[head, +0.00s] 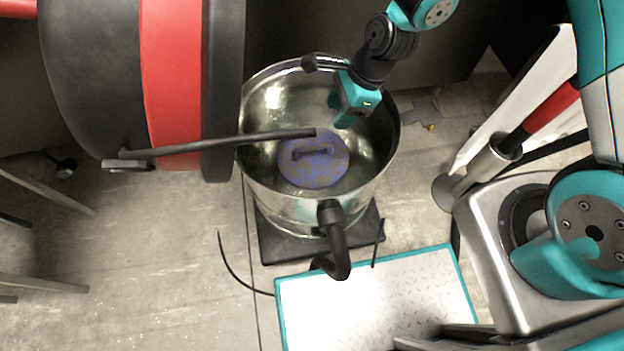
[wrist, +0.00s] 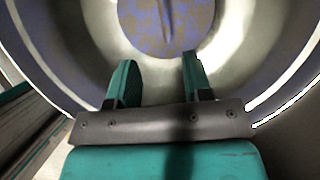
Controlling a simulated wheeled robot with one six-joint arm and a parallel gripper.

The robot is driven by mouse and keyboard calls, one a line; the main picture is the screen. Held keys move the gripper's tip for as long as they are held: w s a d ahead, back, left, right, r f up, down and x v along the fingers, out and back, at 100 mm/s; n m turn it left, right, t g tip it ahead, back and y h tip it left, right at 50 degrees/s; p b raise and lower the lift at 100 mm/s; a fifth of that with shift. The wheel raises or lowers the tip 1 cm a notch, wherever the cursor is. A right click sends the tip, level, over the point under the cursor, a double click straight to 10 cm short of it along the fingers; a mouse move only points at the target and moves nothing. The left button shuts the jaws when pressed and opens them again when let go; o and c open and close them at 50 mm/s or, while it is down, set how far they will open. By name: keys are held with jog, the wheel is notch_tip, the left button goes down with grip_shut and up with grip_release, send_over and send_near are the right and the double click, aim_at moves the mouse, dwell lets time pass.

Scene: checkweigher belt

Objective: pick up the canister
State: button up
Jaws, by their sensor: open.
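The canister (head: 322,172) appears to be the round, mottled blue-purple and brown object with a dark bar handle on top. It sits inside a large shiny metal pot (head: 272,199), seen from above. In the wrist view the canister (wrist: 146,30) is at the top centre, its handle running nearly upright in the picture. My gripper (head: 346,116) hangs over the pot's far right part, up and to the right of the canister. In the wrist view my gripper (wrist: 158,72) has two teal fingers apart with nothing between them. The canister's lower part is hidden.
A dark bar (head: 225,143) reaches across the pot's left side from a red and black drum (head: 170,80). A black hose (head: 335,245) hangs at the pot's front. A teal-edged metal plate (head: 375,300) lies in front. Grey floor (head: 130,240) is open at the left.

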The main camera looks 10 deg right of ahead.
aim_at(313, 147)
jog(key=b+x, duration=0.5)
jog(key=x, duration=0.9)
jog(key=shift+w+f, duration=0.1)
jog(key=shift+f, duration=0.2)
jog(key=shift+r, duration=0.1)
grip_shut()
jog(key=shift+a, duration=0.1)
dwell(0.5)
